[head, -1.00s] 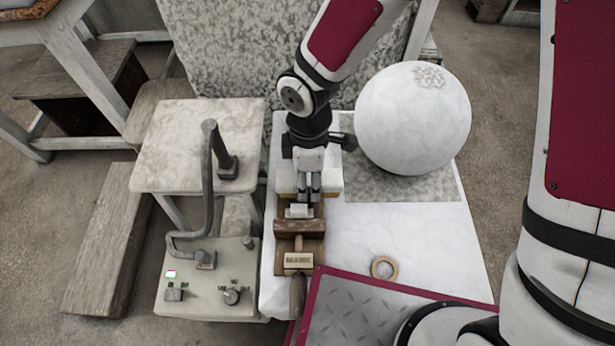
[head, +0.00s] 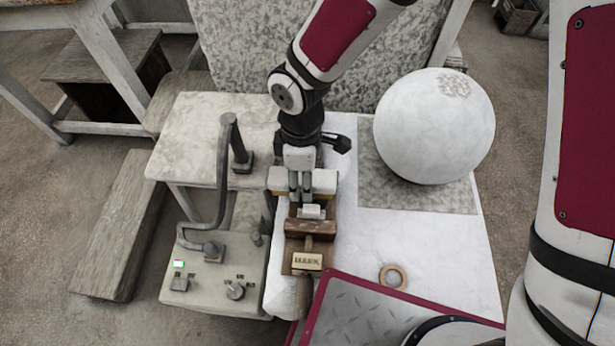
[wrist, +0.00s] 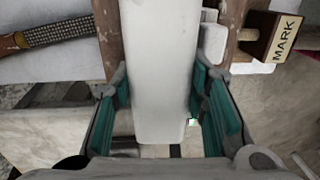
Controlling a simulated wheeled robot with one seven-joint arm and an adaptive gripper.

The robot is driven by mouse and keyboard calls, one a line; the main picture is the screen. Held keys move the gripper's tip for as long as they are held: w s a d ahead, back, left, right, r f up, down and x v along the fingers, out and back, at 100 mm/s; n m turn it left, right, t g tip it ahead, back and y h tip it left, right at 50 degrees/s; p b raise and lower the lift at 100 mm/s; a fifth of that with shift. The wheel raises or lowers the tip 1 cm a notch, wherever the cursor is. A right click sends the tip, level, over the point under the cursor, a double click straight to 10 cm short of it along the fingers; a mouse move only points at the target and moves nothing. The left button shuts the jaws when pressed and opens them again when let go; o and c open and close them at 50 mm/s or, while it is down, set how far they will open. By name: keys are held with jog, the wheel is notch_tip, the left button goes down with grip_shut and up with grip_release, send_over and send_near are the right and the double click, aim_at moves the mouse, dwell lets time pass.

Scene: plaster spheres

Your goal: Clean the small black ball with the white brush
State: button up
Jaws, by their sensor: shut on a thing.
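My gripper (head: 302,196) is low over the left part of the white-covered table, at the far end of a brown wooden rack. It is shut on a white block-shaped thing, which looks like the white brush (head: 322,180); tan edging shows under it in the head view. In the wrist view the white brush (wrist: 160,70) is a long pale block between the teal finger pads (wrist: 218,110). I see no small black ball in either view. A large white plaster ball (head: 434,125) with a rough patch on top rests right of my gripper.
The wooden rack (head: 310,228) holds a block marked MARK (head: 307,262). A tan ring (head: 393,276) lies on the white table (head: 440,240). A control box (head: 215,275) with a bent pipe (head: 222,180) stands close on the left. The table's middle is mostly clear.

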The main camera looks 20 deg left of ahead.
aim_at(323, 178)
jog(key=shift+w+d+r+p, duration=0.1)
jog(key=shift+w+d+p, duration=0.05)
jog(key=shift+d, duration=0.35)
jog(key=shift+w+d+p, duration=0.1)
jog(key=shift+d+p, duration=0.05)
jog(key=shift+d, duration=0.3)
jog(key=shift+w+d, duration=0.15)
jog(key=shift+d, duration=0.45)
jog(key=shift+w+d, duration=0.15)
jog(key=shift+d, duration=0.45)
jog(key=shift+a, duration=0.15)
jog(key=shift+s+a, duration=0.3)
jog(key=shift+a, duration=0.7)
jog(key=shift+s+a, duration=0.25)
jog(key=shift+a, duration=0.75)
jog(key=shift+w+d+r+p, duration=0.15)
jog(key=shift+d+r+p, duration=0.2)
jog(key=shift+d, duration=0.2)
jog(key=shift+w+d+r+p, duration=0.15)
jog(key=shift+d+r+p, duration=0.15)
jog(key=shift+d, duration=0.2)
